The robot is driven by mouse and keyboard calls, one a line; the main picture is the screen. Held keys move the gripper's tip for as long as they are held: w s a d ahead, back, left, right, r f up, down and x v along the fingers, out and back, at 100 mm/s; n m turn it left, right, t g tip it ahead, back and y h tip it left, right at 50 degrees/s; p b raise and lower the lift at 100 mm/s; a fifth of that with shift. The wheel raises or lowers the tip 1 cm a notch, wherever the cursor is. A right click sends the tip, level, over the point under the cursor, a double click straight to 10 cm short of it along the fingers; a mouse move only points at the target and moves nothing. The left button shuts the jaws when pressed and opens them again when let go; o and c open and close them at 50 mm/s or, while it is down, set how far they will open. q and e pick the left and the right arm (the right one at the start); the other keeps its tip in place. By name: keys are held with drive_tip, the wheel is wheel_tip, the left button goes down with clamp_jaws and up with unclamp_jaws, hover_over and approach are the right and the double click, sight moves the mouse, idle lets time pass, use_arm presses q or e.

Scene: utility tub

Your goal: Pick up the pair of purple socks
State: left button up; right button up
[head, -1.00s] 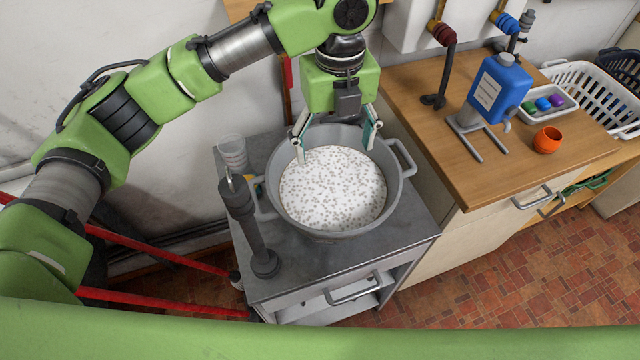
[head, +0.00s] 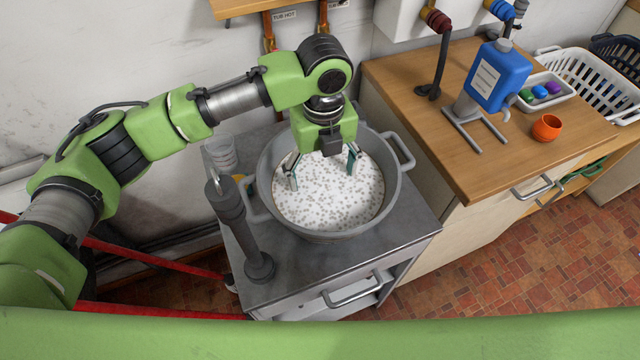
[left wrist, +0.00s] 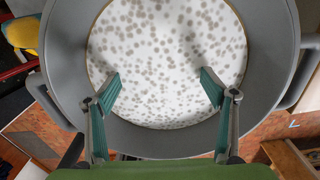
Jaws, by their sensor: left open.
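A small purple bundle (head: 554,87), which looks like the pair of purple socks, lies in a white tray (head: 562,100) on the wooden counter at the right of the head view. It is too small to make out in detail. My left gripper (head: 322,170) is open and empty, far to the left of it, pointing down into a grey round tub (head: 266,192). White speckled contents (head: 325,206) fill the tub. In the left wrist view the open fingers (left wrist: 160,84) are over the tub, with the speckled surface (left wrist: 165,50) between and beyond them. My right gripper is not in view.
Blue (head: 541,91) and green (head: 526,95) bundles lie beside the purple one. A clear cup (head: 221,152) stands left of the tub.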

sight(320, 180)
use_arm(q)
drive_tip(key=f, duration=0.4)
drive_tip(key=shift+w+a+f+p, duration=0.25)
drive_tip(key=shift+a+f+p, duration=0.05)
drive_tip(key=shift+f+p, duration=0.1)
drive_tip(key=shift+r, duration=0.1)
drive_tip(key=c, duration=1.3)
drive_tip(key=shift+o, duration=0.2)
